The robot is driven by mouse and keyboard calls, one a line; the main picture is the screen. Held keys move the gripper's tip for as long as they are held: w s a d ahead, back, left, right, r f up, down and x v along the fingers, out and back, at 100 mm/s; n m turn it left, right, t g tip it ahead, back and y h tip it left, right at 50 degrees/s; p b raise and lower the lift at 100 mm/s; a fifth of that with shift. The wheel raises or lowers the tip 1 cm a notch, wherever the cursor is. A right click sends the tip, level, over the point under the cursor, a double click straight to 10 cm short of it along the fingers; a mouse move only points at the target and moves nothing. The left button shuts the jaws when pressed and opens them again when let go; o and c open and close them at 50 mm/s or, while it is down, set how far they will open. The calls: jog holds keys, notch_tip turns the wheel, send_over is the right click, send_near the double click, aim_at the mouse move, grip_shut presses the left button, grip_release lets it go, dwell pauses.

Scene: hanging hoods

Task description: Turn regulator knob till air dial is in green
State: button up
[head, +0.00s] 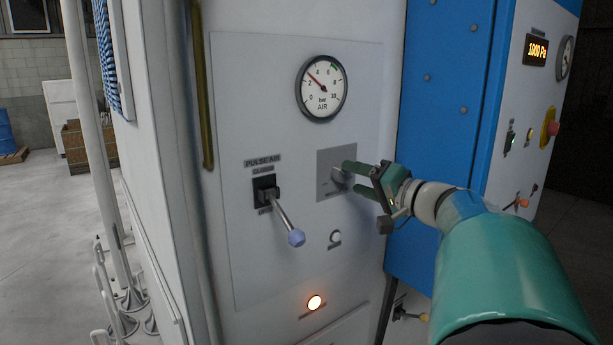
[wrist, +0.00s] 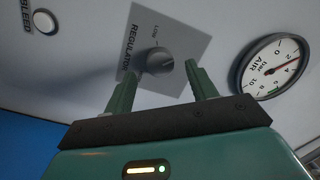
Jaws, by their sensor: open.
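The regulator knob (wrist: 158,62) is a grey round knob on a square grey plate (wrist: 190,22) marked REGULATOR and LOW. In the head view the knob (head: 341,180) is partly hidden by my gripper (head: 353,182). My gripper is open, with its two green fingers on either side of the knob; in the wrist view the fingertips (wrist: 160,76) reach close to it, and I cannot tell whether they touch it. The air dial (head: 322,88) is a round white gauge with a red needle pointing to the upper left, near 2 to 3, outside the green arc at the upper right.
A PULSE AIR lever (head: 284,222) with a blue knob sticks out left of my gripper. A white button (head: 336,237) and a lit orange lamp (head: 315,302) sit below.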

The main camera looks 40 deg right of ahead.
aim_at(341, 173)
jog(key=shift+w+a, duration=0.2)
jog(key=shift+w, duration=1.2)
jog(key=c, duration=1)
